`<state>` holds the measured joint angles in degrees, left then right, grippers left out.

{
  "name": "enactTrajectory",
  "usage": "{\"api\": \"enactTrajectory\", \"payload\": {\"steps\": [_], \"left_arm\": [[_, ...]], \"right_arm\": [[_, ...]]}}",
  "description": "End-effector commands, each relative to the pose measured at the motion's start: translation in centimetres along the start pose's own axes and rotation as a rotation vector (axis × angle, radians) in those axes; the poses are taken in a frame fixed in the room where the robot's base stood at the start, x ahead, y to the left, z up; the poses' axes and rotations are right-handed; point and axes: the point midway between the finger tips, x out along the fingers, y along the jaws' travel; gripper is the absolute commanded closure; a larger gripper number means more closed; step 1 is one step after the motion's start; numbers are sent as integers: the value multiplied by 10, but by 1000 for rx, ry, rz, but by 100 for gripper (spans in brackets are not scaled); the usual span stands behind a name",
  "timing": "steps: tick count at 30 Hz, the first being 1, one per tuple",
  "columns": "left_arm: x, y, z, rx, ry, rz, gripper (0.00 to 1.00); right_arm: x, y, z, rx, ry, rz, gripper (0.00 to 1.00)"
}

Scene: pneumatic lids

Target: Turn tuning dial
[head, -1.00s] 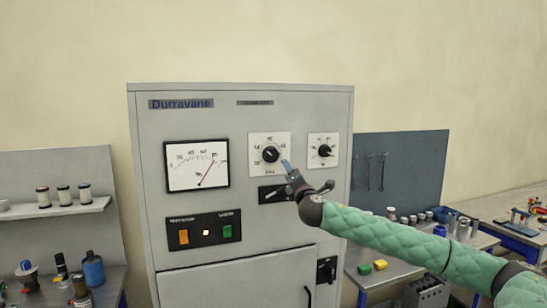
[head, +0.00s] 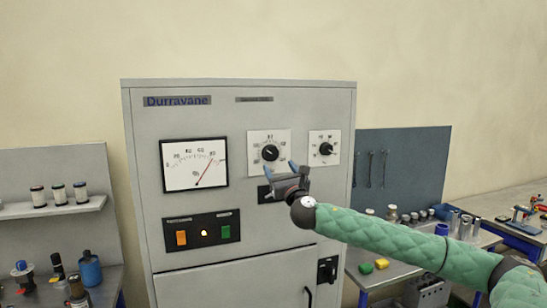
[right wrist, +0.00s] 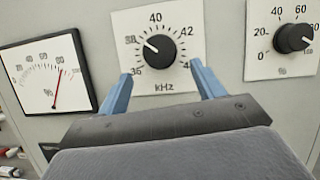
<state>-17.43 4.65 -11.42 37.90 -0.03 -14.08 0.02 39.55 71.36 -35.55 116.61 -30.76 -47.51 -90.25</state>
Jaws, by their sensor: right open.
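The tuning dial is a black knob (head: 270,153) on a white square plate marked kHz, on the grey cabinet (head: 300,112). In the right wrist view the knob (right wrist: 159,48) shows whole, its white mark pointing up-left, near 38. My right gripper (head: 299,168) is open and empty, just below and right of the dial in the head view. In the right wrist view its two blue fingers (right wrist: 162,85) stand apart below the knob, one to each side, not touching it. My left gripper is not in view.
A second knob (head: 326,149) sits right of the dial, and a needle meter (head: 194,165) sits left. Below are an orange button (head: 181,238), a lit lamp and a green button (head: 225,232). Benches with bottles and tools stand on both sides.

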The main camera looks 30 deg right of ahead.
Motion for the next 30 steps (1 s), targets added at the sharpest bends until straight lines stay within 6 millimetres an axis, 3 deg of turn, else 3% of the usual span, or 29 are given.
{"api": "enactTrajectory", "payload": {"steps": [3, 12, 27, 30], "left_arm": [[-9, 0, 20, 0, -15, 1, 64], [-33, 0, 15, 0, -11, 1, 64], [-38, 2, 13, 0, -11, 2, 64], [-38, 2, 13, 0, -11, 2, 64]], "right_arm": [[16, 0, 5, 2, 0, -1, 33], [53, 0, 3, 4, 1, -1, 33], [64, 0, 0, 3, 0, 0, 33], [64, 0, 0, 3, 0, 0, 52]]}}
